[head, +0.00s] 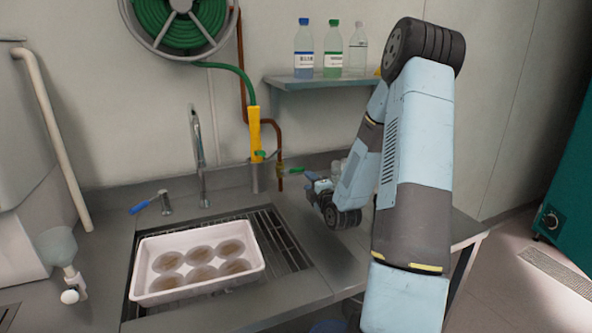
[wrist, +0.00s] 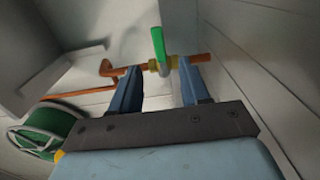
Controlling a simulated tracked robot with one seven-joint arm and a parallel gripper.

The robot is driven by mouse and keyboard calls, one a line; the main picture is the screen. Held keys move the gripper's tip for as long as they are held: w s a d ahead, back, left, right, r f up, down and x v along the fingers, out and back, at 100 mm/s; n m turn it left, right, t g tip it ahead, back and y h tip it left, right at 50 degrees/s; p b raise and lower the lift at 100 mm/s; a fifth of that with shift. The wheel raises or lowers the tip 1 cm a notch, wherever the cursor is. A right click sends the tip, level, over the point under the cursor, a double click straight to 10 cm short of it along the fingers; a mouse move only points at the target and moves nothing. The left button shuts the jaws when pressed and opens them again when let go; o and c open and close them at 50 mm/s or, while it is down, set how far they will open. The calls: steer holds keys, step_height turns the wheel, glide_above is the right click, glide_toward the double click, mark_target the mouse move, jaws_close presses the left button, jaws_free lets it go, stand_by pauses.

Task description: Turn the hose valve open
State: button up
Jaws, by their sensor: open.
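The hose valve (head: 280,170) is a small fitting on a copper pipe against the back wall, right of the sink, with a green lever handle (head: 297,172). In the wrist view the green handle (wrist: 158,43) sticks out from the brass valve body (wrist: 159,66), across the line of the pipe. My gripper (head: 309,181) is close to the right of the valve. In the wrist view my gripper (wrist: 160,70) is open, with one blue finger on each side of the valve body. The handle shows beyond the fingertips; I cannot tell whether anything touches.
A green hose reel (head: 183,20) hangs on the wall, its hose running to a yellow nozzle (head: 254,132). A shelf (head: 330,83) with bottles is above my gripper. A white tray (head: 160,291) of dishes sits over the sink, near a tap (head: 199,150).

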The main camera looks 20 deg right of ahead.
mark_target(299, 170)
steer(key=w, duration=1.2)
steer(key=shift+w, duration=0.4)
steer(key=shift+c, duration=0.4)
jaws_close()
steer(key=shift+s+d, duration=0.1)
steer(key=shift+d, duration=0.15)
